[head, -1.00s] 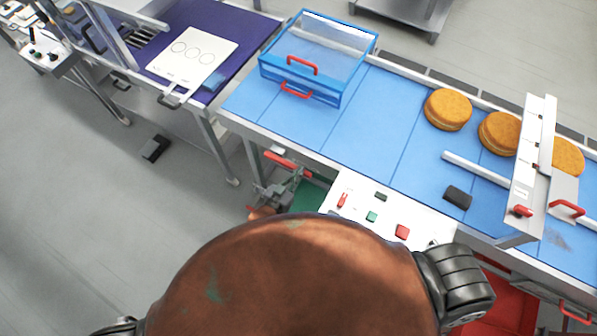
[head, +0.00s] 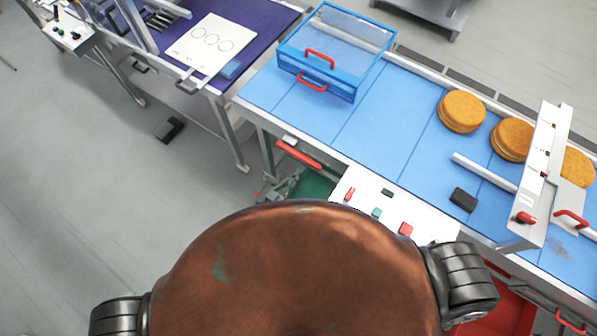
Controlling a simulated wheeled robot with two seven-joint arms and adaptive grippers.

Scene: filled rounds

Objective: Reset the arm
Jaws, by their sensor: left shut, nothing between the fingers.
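My left gripper (head: 286,187) shows only in part, low beside the front of the blue conveyor table (head: 365,128), below the red handle (head: 298,153). My brown body hides most of it and its arm. It is shut with nothing in its fingers, and no object hangs from it. My right gripper is not in view.
Round golden cakes (head: 462,111) sit on the table near a white gate (head: 541,175). A blue clear-lidded box (head: 336,52) stands at the table's far left end. A white control panel (head: 358,205) is at its front. Grey floor (head: 90,210) lies open at left.

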